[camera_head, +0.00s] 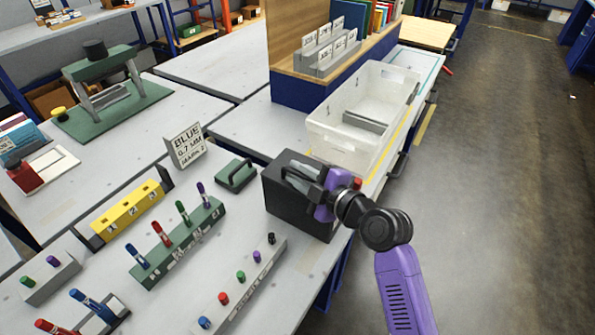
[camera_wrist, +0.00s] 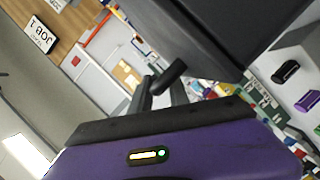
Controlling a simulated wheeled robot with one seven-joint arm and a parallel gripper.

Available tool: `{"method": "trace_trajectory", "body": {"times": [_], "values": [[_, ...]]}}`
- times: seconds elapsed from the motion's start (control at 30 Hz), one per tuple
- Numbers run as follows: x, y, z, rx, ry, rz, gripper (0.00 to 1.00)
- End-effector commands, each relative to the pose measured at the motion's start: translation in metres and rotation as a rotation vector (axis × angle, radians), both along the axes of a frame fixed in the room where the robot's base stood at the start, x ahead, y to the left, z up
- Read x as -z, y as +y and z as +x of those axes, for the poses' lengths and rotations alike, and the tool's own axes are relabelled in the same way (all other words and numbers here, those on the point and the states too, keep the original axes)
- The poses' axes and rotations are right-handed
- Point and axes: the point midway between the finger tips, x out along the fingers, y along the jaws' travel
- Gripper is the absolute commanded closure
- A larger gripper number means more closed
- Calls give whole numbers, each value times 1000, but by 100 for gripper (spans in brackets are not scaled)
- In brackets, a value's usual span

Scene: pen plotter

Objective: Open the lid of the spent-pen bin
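The spent-pen bin appears to be the black box (camera_head: 283,205) at the table's right edge in the head view. My gripper (camera_head: 297,178) is at its top, reaching in from the right, and hides part of it. The lid looks down, but the arm covers much of it. In the wrist view the bin's dark body (camera_wrist: 215,30) fills the top, with a short black handle (camera_wrist: 170,73) sticking out. My two fingers (camera_wrist: 162,92) are apart, with their tips at the handle. I cannot tell whether they touch it.
A white plastic tub (camera_head: 337,140) stands just behind the bin. A green block with a handle (camera_head: 236,176) is to its left. A pen rack (camera_head: 243,285) and a green pen holder (camera_head: 180,245) lie in front and left. The floor on the right is clear.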

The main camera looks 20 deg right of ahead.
Motion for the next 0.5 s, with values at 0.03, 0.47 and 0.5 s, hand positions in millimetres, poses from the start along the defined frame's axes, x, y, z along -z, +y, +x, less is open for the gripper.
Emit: {"method": "trace_trajectory", "body": {"times": [0.03,0.47,0.5], "values": [[0,1,1,0,0,0,78],[0,1,2,0,0,0,100],[0,1,2,0,0,0,100]]}}
